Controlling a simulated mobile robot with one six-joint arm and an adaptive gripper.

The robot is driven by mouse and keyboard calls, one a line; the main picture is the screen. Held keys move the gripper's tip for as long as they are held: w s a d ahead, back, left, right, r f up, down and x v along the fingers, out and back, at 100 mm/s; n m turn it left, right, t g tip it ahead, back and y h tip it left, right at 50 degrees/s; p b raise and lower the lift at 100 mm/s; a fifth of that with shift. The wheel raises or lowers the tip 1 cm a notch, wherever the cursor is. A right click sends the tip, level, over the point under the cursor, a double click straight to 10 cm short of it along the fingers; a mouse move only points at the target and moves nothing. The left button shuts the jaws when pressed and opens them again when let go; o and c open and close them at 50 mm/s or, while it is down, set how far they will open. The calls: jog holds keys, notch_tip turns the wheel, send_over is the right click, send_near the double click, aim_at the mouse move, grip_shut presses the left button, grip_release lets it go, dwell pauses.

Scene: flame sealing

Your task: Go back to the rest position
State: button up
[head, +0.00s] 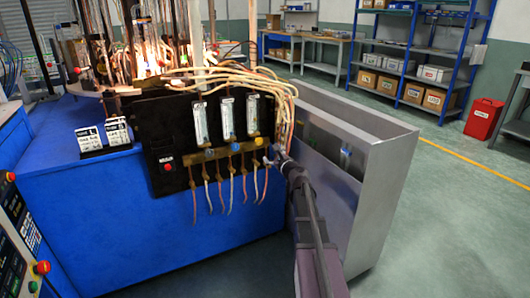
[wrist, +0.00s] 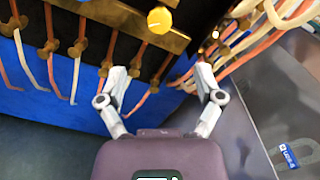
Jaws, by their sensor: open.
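My gripper (head: 273,157) is at the right end of the black gas panel (head: 175,135), close to its row of brass valves and hoses. In the wrist view my gripper (wrist: 162,74) has its two fingers spread apart with nothing between them. A round yellow knob (wrist: 159,20) is just beyond the fingertips, apart from them. In the head view, my arm reaches in from the lower right, in front of the metal bin. The exact gap between fingertips and valves cannot be told.
A grey open metal bin (head: 385,185) stands close beside my arm on the right. Pale hoses (wrist: 285,30) hang near the right finger. The blue bench (head: 120,215) is at left, with lit flames (head: 150,58) above. The floor (head: 460,230) at right is clear.

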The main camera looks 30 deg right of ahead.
jog(key=s+a+f+n+g+y, duration=0.2)
jog(key=s+a+f+n+g, duration=0.1)
jog(key=a+n, duration=0.4)
jog(key=s+a+f+n+g+y, duration=0.2)
jog(key=s+a+f+n+g, duration=0.15)
jog(key=a, duration=0.55)
jog(key=s+a+f+n+g+y, duration=0.2)
jog(key=s+a+f+n, duration=0.15)
jog(key=a+n, duration=0.4)
jog(key=s+a+f+n+g+h, duration=0.2)
jog(key=s+f+n+g, duration=0.15)
jog(key=s, duration=0.35)
jog(key=s+a+f+n+g+h, duration=0.1)
jog(key=s+f+n+g+h, duration=0.1)
jog(key=s+n+g, duration=0.3)
jog(key=s+a+f+n+g+h, duration=0.1)
jog(key=s+a+f+n+h, duration=0.15)
jog(key=s, duration=0.55)
notch_tip(320, 180, up, 34)
jog(key=p, duration=3.4)
jog(key=shift+d+n+p, duration=0.2)
jog(key=shift+n+p, duration=0.15)
jog(key=shift+n, duration=0.05)
jog(key=shift+w, duration=0.1)
